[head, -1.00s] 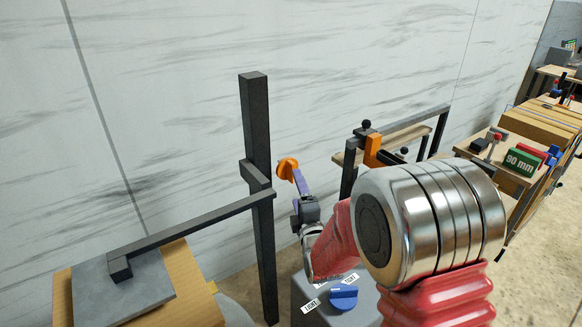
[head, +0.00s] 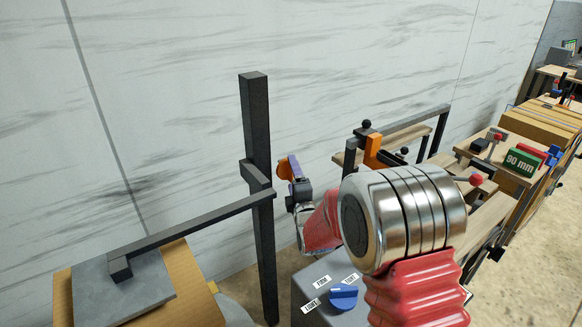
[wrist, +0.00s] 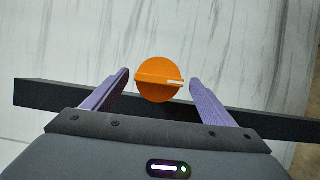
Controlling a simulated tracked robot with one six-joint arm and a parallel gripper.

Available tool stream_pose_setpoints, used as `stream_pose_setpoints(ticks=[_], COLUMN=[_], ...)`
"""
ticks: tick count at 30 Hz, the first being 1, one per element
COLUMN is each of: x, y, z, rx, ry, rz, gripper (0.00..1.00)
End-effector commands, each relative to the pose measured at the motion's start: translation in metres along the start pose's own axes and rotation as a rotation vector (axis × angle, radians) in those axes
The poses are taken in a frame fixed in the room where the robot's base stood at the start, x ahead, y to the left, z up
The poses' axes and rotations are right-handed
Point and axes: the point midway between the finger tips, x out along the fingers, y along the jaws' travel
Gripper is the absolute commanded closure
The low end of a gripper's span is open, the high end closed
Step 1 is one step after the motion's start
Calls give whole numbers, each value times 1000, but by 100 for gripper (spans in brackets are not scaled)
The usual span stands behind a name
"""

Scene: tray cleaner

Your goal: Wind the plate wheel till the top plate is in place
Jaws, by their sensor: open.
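The plate wheel is an orange round knob (wrist: 159,68) with a raised bar across it and a white mark at the bar's right end. In the head view the orange wheel (head: 283,171) is beside the dark post (head: 256,120), partly hidden by my gripper (head: 294,167). In the wrist view my gripper (wrist: 160,78) is open, one purple finger on each side of the wheel, with gaps showing. I cannot tell how deep the fingers reach. The grey top plate (head: 145,287) hangs at the end of a dark arm (head: 190,228), over a tan block (head: 180,262); contact is unclear.
A blue knob (head: 343,292) with white labels sits on a grey box below my arm. A dark frame with an orange clamp (head: 372,150) stands to the right. Benches and a green "90 mm" block (head: 521,162) are further right. A marbled wall is behind.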

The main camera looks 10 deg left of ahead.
Motion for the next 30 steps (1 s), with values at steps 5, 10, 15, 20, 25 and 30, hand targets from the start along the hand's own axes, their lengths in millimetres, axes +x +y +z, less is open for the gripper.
stream_pose_setpoints(ticks=[5,10,15,20,25,30], x=[24,44,58,62,62,62], y=[-1,-1,-1,0,0,0], z=[0,0,1,1,1,1], rx=[0,0,0,0,0,0], ry=[0,0,-1,-1,-1,-1], rz=[0,0,0,0,0,0], gripper=[22,22,22,22,22,30])
